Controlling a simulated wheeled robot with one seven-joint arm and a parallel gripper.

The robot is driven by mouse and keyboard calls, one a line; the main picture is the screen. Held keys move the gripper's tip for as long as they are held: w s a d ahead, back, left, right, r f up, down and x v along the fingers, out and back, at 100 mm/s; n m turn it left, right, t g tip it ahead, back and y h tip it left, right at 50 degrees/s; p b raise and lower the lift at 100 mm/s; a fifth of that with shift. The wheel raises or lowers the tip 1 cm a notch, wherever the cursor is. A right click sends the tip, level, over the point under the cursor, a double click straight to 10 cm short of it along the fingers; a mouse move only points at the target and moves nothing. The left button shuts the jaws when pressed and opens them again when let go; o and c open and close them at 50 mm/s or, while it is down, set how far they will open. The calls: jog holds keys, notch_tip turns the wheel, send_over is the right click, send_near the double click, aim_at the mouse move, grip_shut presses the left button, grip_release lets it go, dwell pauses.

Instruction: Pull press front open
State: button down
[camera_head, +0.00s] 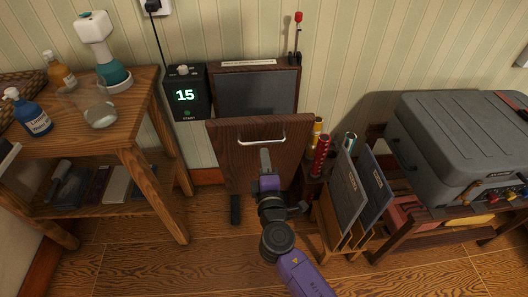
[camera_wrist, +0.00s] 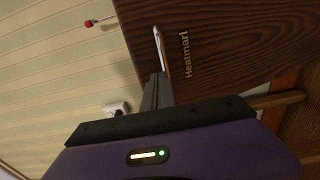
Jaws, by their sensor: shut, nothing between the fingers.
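The press (camera_head: 257,92) stands against the wall, with a dark grey panel in a brown frame. Its brown wooden front (camera_head: 228,145) stands out toward me from that frame at the top, and seems to lean outward. A silver bar handle (camera_head: 262,141) runs along the front's upper part. My gripper (camera_head: 265,152) is shut and empty, with its tips at the front just below the handle's middle. In the wrist view the shut fingers (camera_wrist: 157,80) point at the lower end of the handle (camera_wrist: 161,50), beside the "Heatmarl" lettering; I cannot tell whether they touch.
A timer box (camera_head: 187,94) reading 15 is left of the press, and a red-knobbed lever (camera_head: 298,30) rises at its right. A wooden table (camera_head: 133,135) stands left. Coloured rolls (camera_head: 320,155), a rack of panels (camera_head: 345,190) and a grey machine (camera_head: 455,140) crowd the right.

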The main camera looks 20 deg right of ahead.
jog(key=v, duration=0.7)
jog(key=shift+s, duration=0.2)
jog(key=shift+a, duration=0.15)
